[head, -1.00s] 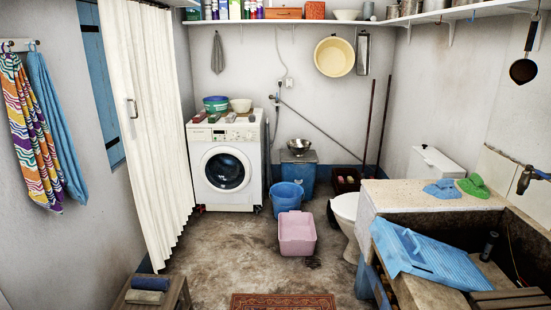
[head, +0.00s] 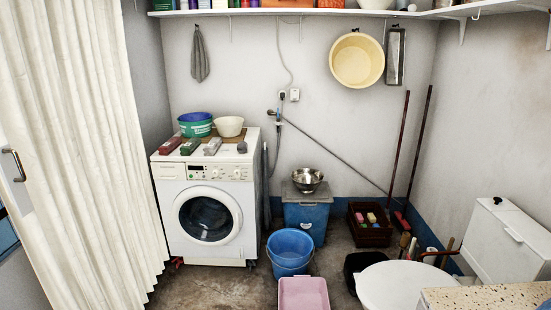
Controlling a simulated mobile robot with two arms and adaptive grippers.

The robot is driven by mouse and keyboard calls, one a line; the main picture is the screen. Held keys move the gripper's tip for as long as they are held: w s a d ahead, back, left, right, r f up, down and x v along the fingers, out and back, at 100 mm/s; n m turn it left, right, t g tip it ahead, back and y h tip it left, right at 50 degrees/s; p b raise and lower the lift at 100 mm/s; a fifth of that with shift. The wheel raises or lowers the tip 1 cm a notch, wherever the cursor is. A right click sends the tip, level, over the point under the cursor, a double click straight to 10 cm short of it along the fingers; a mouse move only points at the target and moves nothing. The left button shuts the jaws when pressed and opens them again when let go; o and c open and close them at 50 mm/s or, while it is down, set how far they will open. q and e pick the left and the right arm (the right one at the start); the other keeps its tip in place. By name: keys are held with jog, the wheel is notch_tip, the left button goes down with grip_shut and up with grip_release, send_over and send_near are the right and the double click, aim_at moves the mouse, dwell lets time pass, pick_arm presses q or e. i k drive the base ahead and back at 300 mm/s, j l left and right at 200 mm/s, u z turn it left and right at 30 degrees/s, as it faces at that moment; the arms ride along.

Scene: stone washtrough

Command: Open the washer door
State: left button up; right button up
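The white front-loading washer (head: 183,248) stands against the back wall, left of the middle in the head view. Its round door (head: 179,221) has a white ring around dark glass and looks shut against the front panel. The control panel with a dial and buttons runs above the door. Neither of my grippers is in the head view.
Bowls (head: 196,124) and small boxes sit on the washer. A blue bucket (head: 289,262) and a pink basin (head: 303,294) stand on the floor to its right. A white curtain (head: 80,150) hangs on the left. A toilet (head: 395,285) is at the lower right. Some floor before the washer is bare.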

aim_at(205, 222)
jog(key=i+z, duration=0.1)
jog(key=i, duration=0.35)
jog(key=i+j+z, duration=0.15)
jog(key=i, duration=0.3)
jog(key=i+z, duration=0.1)
jog(key=i, duration=0.35)
jog(key=i+j+z, duration=0.15)
jog(key=i, duration=0.25)
jog(key=j, duration=0.05)
